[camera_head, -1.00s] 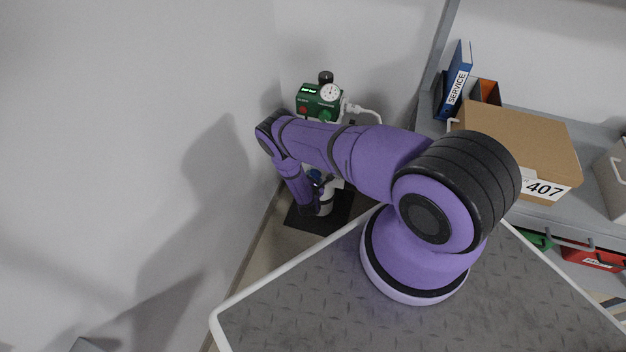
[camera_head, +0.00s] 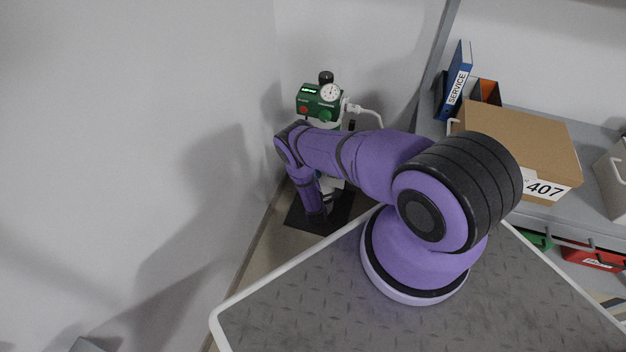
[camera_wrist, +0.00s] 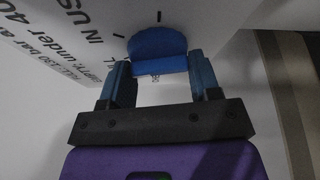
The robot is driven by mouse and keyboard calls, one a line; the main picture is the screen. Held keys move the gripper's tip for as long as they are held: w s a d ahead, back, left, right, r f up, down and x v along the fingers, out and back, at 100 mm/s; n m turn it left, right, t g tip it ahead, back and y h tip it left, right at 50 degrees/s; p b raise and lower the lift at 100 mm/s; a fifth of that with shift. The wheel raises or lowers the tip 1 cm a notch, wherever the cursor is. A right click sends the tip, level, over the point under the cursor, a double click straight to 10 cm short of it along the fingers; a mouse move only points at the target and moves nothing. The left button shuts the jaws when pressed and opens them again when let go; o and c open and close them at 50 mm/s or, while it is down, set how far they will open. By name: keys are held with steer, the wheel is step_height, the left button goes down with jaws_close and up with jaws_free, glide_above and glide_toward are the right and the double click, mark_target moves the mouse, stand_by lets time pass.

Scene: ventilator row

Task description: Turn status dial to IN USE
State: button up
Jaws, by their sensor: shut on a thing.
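The blue status dial (camera_wrist: 157,44) is on a pale panel in the wrist view, with its raised grip bar between my fingers. My gripper (camera_wrist: 160,70) is shut on the dial, one blue fingertip at each side of the bar. Black tick marks show above and to the upper left of the dial. The words IN USE (camera_wrist: 84,26) are printed to its upper left. Other lettering beside and below the dial is partly hidden by the fingers. In the head view my arm hides the dial and most of my gripper.
In the head view, a green unit with a gauge (camera_head: 320,100) and a white hose stands just behind my arm. A wall (camera_head: 130,150) is close on the left. A shelf at right holds a cardboard box (camera_head: 520,150) and a blue SERVICE binder (camera_head: 457,80).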

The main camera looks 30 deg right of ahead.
steer(key=shift+m, duration=0.3)
steer(key=o, duration=0.9)
steer(key=shift+v, duration=5.35)
steer(key=shift+f, duration=0.1)
